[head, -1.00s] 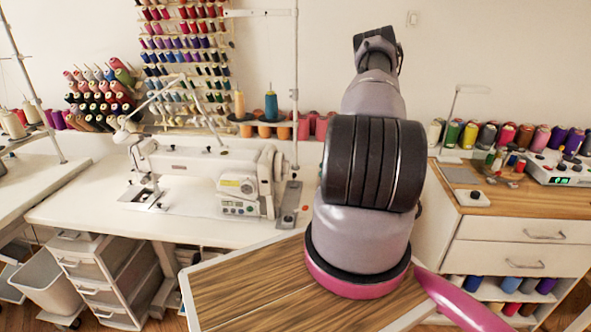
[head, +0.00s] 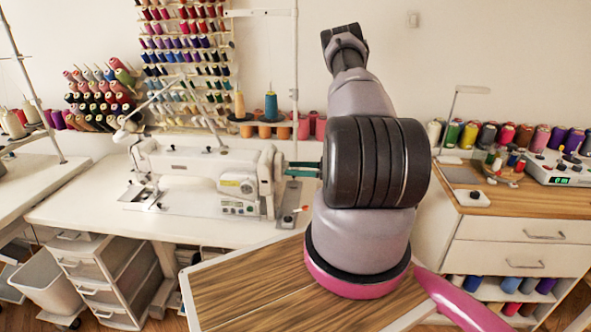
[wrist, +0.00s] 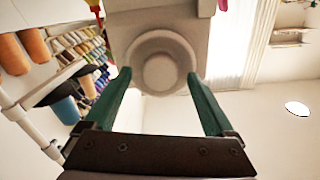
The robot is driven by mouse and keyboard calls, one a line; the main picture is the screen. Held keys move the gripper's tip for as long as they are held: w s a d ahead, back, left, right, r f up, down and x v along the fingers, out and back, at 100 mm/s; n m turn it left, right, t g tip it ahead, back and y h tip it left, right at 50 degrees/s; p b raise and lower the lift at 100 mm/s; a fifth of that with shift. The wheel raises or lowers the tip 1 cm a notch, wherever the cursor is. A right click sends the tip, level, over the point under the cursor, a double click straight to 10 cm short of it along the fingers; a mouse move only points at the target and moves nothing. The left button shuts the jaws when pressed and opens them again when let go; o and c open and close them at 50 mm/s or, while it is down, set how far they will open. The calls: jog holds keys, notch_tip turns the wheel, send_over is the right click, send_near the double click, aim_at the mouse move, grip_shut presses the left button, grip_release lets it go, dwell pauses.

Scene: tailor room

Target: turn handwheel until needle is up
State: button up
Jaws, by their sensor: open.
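The white sewing machine (head: 205,168) stands on the white table in the head view. Its handwheel (head: 277,166) is at the right end of its body. My gripper (head: 290,168) has green fingers that point left at the handwheel. In the wrist view the round pale handwheel (wrist: 163,62) lies straight ahead, with an open finger of my gripper (wrist: 159,77) on each side of it. I cannot tell whether the fingers touch the rim. The needle area (head: 155,190) is at the machine's left end; the needle is too small to judge its height.
A thread stand pole (head: 296,75) rises behind the fingers. Thread cones (head: 271,107) stand behind the machine. My arm hides part of the middle. A wooden-topped drawer cabinet (head: 515,200) is on the right. The white table (head: 95,205) has free room at left.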

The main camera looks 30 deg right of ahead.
jog(key=c, duration=1.4)
jog(key=shift+n, duration=0.4)
jog(key=shift+o, duration=0.2)
jog(key=n, duration=3.5)
jog(key=shift+s+f, duration=0.1)
jog(key=shift+n, duration=0.4)
